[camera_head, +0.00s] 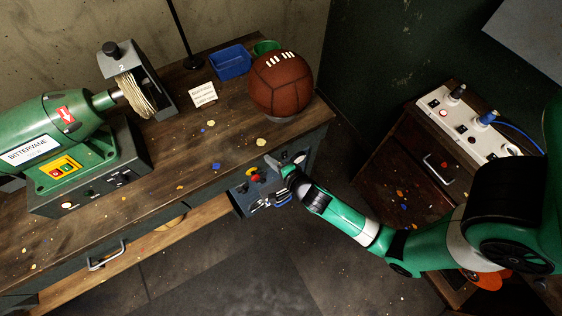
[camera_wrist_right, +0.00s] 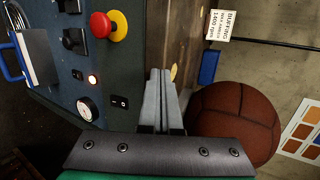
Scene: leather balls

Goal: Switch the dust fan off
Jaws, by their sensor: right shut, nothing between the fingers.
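A grey control box (camera_head: 240,203) hangs at the right end of the workbench front. In the right wrist view its panel (camera_wrist_right: 60,45) carries a red mushroom button (camera_wrist_right: 99,25) on a yellow base, black knobs, a lit lamp (camera_wrist_right: 93,80), a round gauge (camera_wrist_right: 87,108) and a small black rocker switch (camera_wrist_right: 119,102). I cannot read which control belongs to the dust fan, and no fan is recognisable. My right gripper (camera_head: 283,162) is shut and empty beside the box; in its wrist view the fingertips (camera_wrist_right: 160,72) are close to the rocker, apparently not touching it. My left gripper is not in view.
A brown leather ball (camera_head: 281,84) sits on the bench (camera_head: 215,130) behind my right gripper. A green buffing machine (camera_head: 55,130) stands at the left. A blue tray (camera_head: 230,62) is at the back. A white power strip (camera_head: 462,128) lies on the right cabinet. Open floor separates bench and cabinet.

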